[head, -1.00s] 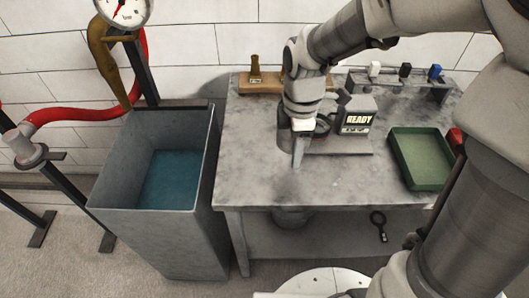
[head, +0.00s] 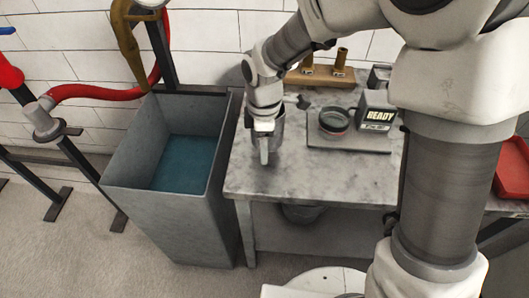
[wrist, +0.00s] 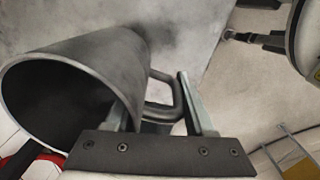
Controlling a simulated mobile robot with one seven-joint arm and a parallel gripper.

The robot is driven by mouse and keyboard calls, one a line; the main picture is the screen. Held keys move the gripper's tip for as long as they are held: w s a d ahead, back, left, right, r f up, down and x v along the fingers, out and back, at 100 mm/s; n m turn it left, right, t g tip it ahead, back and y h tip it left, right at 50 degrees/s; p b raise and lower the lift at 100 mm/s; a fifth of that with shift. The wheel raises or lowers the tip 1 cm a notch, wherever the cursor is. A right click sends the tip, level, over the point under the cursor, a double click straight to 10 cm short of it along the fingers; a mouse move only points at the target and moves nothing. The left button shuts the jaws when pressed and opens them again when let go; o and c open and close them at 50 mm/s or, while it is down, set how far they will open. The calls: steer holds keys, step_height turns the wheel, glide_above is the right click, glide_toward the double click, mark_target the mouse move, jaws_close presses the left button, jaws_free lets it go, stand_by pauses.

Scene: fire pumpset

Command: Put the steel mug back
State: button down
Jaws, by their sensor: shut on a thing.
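The steel mug (wrist: 75,75) is a dark grey cylinder with a loop handle. It fills the left of the wrist view, tilted in the picture, its open mouth facing lower left and its inside dark. My gripper (wrist: 152,105) is shut on the mug at its handle, with the fingers on either side of the loop. In the head view my gripper (head: 264,150) points down over the left part of the grey table (head: 310,175). A sliver of the mug (head: 280,128) shows just right of the fingers; the rest is hidden. I cannot tell whether it touches the table.
A device reading READY (head: 377,110) stands right of my gripper, with a dark round dish (head: 334,121) on its plate. A wooden block with brass fittings (head: 320,76) is at the back. A water-filled grey tank (head: 122,200) adjoins the left. A red tray (head: 512,170) is far right.

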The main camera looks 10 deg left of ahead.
steer(key=shift+f+b, duration=0.45)
steer(key=shift+f, duration=1.5)
steer(key=shift+f, duration=0.1)
steer(key=shift+c, duration=1.3)
jaws_free()
step_height(320, 180, up, 12)
steer(key=shift+s+r+p, duration=0.1)
steer(key=shift+r+p, duration=0.05)
steer(key=shift+p, duration=1.05)
